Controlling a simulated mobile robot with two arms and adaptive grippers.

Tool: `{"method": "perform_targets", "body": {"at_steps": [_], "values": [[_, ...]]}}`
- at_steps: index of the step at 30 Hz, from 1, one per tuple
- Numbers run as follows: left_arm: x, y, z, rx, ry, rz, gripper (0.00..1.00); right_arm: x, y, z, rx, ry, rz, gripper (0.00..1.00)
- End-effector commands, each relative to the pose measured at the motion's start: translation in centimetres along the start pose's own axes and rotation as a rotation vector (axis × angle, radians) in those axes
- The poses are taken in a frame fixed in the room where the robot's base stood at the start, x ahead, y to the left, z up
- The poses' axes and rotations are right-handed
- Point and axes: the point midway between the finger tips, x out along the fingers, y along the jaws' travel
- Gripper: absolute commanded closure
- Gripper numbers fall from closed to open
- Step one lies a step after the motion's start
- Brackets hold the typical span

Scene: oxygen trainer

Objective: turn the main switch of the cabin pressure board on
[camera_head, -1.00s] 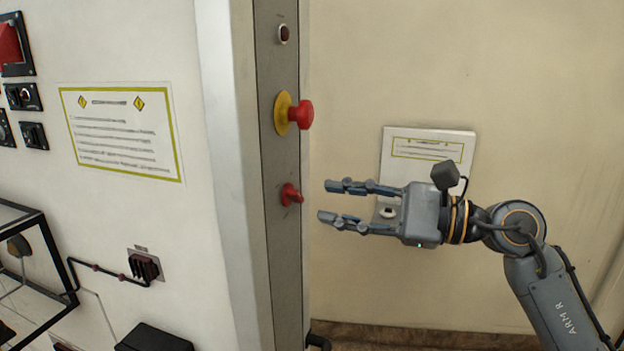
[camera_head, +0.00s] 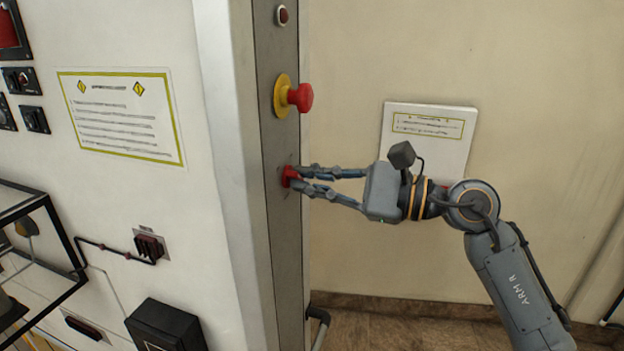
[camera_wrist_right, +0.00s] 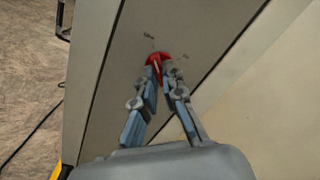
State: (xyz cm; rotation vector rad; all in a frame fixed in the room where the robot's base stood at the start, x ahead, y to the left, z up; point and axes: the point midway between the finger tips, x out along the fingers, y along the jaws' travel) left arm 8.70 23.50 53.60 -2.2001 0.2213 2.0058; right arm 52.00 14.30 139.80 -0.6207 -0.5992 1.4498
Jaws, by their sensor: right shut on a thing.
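The main switch (camera_head: 288,176) is a small red rotary knob on the narrow grey side panel of the cabinet, below the emergency button. It also shows in the right wrist view (camera_wrist_right: 156,60), at the top between the fingertips. My right gripper (camera_head: 298,177) reaches in from the right and is shut on the red knob. In the right wrist view its two fingers (camera_wrist_right: 160,72) converge on the knob, hiding part of it. Small marks on the panel around the knob are too small to read. My left gripper is not in view.
A red emergency button on a yellow base (camera_head: 296,95) sticks out just above the knob. A small dark red indicator (camera_head: 283,15) is above that. A white box with a label (camera_head: 428,145) is on the wall behind my arm. A black box (camera_head: 165,327) stands out at lower left.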

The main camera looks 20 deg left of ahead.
Motion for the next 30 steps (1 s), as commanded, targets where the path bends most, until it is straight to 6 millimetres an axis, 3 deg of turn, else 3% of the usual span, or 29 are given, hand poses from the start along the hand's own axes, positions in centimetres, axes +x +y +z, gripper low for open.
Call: {"method": "perform_targets", "body": {"at_steps": [14, 30], "values": [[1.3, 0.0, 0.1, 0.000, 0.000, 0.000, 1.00, 0.0, 0.1, -0.1, 0.143, 0.000, 0.000, 1.00], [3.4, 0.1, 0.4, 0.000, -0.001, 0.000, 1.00, 0.0, 0.1, 0.1, 0.637, -0.001, 0.000, 1.00]]}}
